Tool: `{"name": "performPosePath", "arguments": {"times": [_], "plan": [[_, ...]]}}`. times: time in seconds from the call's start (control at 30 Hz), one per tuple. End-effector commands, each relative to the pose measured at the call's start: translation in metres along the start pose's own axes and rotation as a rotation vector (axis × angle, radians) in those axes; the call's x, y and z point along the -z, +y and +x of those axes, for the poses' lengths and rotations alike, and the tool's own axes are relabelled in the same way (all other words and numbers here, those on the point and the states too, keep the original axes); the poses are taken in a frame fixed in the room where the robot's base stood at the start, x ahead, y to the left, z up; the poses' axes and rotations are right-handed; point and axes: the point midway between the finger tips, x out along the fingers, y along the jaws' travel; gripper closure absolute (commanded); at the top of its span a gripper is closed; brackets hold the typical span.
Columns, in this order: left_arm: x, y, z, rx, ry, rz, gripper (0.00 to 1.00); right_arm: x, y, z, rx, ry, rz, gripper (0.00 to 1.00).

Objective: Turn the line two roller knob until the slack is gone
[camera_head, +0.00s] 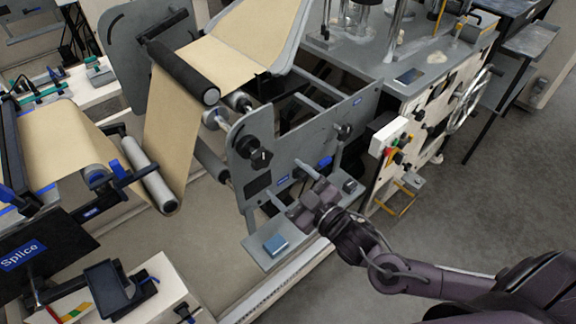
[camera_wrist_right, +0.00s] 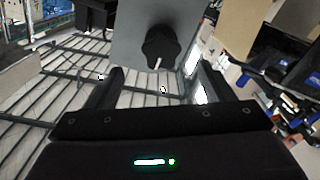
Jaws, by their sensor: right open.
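A tan paper web (camera_head: 172,135) runs over a black roller (camera_head: 183,70) and hangs down in a loop beside a grey roller (camera_head: 148,175) in the head view. Black knobs (camera_head: 259,156) sit on the upper left of a grey side panel (camera_head: 318,148). In the right wrist view a black knob (camera_wrist_right: 161,47) with a white pointer mark sits on a grey plate, ahead of and between the fingers. My right gripper (camera_head: 287,181) is open and empty in front of the panel; it also shows in the right wrist view (camera_wrist_right: 162,80). My left gripper is not in view.
A white control box (camera_head: 392,138) with coloured buttons stands to the right of the panel. A sign reading Splice (camera_head: 22,256) is at lower left. Grey floor is clear at right.

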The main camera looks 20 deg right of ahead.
Motion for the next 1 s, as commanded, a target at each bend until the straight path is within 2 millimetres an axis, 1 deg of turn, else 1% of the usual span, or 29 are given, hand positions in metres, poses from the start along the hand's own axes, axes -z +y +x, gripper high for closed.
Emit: {"name": "performPosePath", "arguments": {"times": [0.03,0.17,0.33,0.5,0.7,0.8,1.0], "plan": [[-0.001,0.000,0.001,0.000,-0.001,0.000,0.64,0.003,-0.001,0.001,0.001,0.006,0.002,0.25],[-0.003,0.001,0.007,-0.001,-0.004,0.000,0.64,0.002,-0.001,0.010,0.000,0.009,0.003,0.25],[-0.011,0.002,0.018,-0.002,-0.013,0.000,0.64,0.002,-0.001,0.031,-0.001,0.010,0.003,0.25],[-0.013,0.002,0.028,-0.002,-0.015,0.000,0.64,0.002,-0.001,0.055,-0.001,0.010,0.002,0.25],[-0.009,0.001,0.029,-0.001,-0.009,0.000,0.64,0.003,-0.001,0.080,0.000,0.007,0.004,0.25],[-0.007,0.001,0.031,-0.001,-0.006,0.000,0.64,0.003,0.000,0.089,-0.001,0.007,0.003,0.25],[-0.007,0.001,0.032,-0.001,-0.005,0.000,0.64,0.003,0.000,0.099,0.000,0.005,0.002,0.25]]}}
